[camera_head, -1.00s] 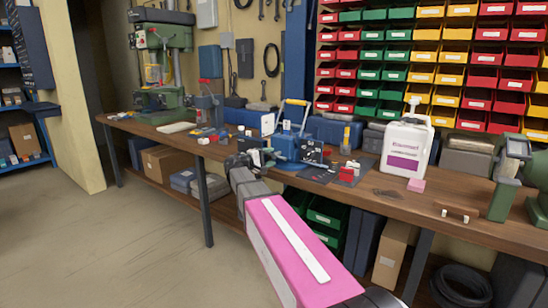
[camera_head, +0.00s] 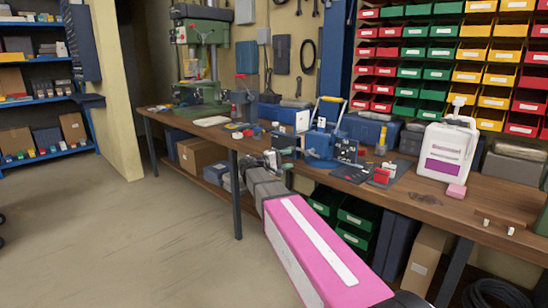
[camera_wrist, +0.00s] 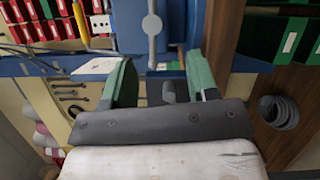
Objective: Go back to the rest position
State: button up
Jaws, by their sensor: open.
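My arm, with a pink link, reaches toward the workbench (camera_head: 455,222) in the head view. My gripper (camera_head: 284,158) is at the bench's front edge, left of a blue tool with a grey lever (camera_head: 318,146). In the wrist view my gripper (camera_wrist: 160,78) has its two green fingers wide apart, with nothing held between them. A blue body with a grey lever (camera_wrist: 152,25) shows beyond the fingertips. Whether the fingers touch it cannot be told.
Small red blocks and dark trays (camera_head: 381,176) lie on the bench, with a white jug (camera_head: 447,150) to their right. A green drill press (camera_head: 204,45) stands at the left. Green crates (camera_head: 357,213) and a cardboard box (camera_head: 426,258) sit below. The floor (camera_head: 150,245) at left is clear.

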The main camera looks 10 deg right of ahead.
jog(key=s+d+f+m+g+y, duration=0.15)
jog(key=s+f+y, duration=0.35)
jog(key=f, duration=0.5)
jog(key=s+d+f+n+g+y, duration=0.1)
jog(key=s+d+f+g+y, duration=0.15)
jog(key=s+f, duration=0.5)
jog(key=s+a+f+m+g+y, duration=0.1)
jog(key=s+a+f+m+y, duration=0.3)
jog(key=s+f+y, duration=0.6)
notch_tip(320, 180, down, 4)
jog(key=s+a, duration=0.2)
jog(key=shift+s, duration=0.35)
